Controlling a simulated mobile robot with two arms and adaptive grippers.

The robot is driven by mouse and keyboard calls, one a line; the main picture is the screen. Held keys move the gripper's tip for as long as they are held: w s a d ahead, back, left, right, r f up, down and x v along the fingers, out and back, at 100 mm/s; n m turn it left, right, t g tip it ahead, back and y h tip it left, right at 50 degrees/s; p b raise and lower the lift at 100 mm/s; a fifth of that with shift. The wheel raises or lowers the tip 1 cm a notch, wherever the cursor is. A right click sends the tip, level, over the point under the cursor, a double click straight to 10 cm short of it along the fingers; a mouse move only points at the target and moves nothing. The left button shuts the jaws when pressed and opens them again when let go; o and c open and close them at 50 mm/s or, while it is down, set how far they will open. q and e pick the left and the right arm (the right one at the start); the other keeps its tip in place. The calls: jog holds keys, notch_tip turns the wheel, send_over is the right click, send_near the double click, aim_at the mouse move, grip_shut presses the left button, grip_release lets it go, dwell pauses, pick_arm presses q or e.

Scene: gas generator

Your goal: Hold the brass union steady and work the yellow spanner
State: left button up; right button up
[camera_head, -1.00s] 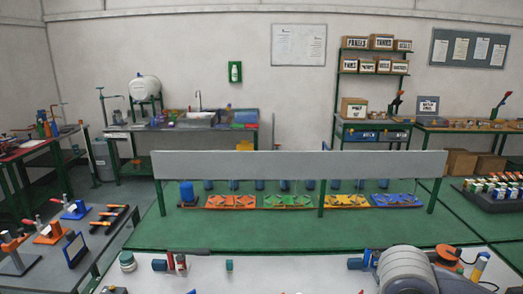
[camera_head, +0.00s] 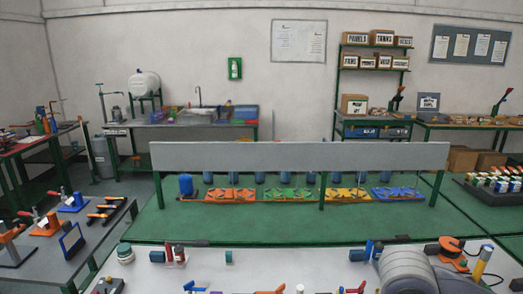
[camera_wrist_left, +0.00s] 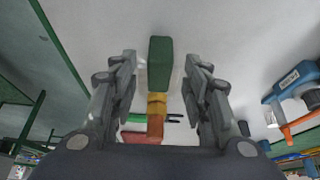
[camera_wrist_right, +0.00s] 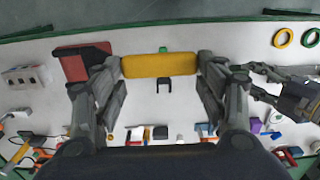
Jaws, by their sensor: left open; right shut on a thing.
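In the left wrist view my left gripper (camera_wrist_left: 160,60) is open, with a finger on each side of a green block (camera_wrist_left: 160,72) and gaps to both fingers. Below the block is a brass-yellow piece (camera_wrist_left: 156,104), which looks like the brass union, above an orange part (camera_wrist_left: 155,126). In the right wrist view my right gripper (camera_wrist_right: 160,66) is shut on a thick yellow bar (camera_wrist_right: 160,64), which looks like the yellow spanner's handle. The bar lies crosswise between the fingertips; its working end cannot be made out. Neither gripper can be made out in the head view.
In the right wrist view a red block (camera_wrist_right: 84,62) lies close to the left finger.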

pick_arm(q)
jog(key=shift+b+x, duration=0.8)
jog(key=shift+x, duration=0.8)
pick_arm(e)
jog(key=shift+f, duration=1.15)
pick_arm(q)
grip_shut()
pick_arm(e)
jog(key=s+a+f+n, duration=0.2)
jog(key=a+f+n, duration=0.2)
jog(key=f+n, duration=0.4)
jog(key=s+a+f+n, duration=0.2)
jog(key=a+f+n, duration=0.2)
jog(key=f+n, duration=0.4)
jog(key=shift+f+n, duration=0.15)
jog(key=shift+n, duration=3.65)
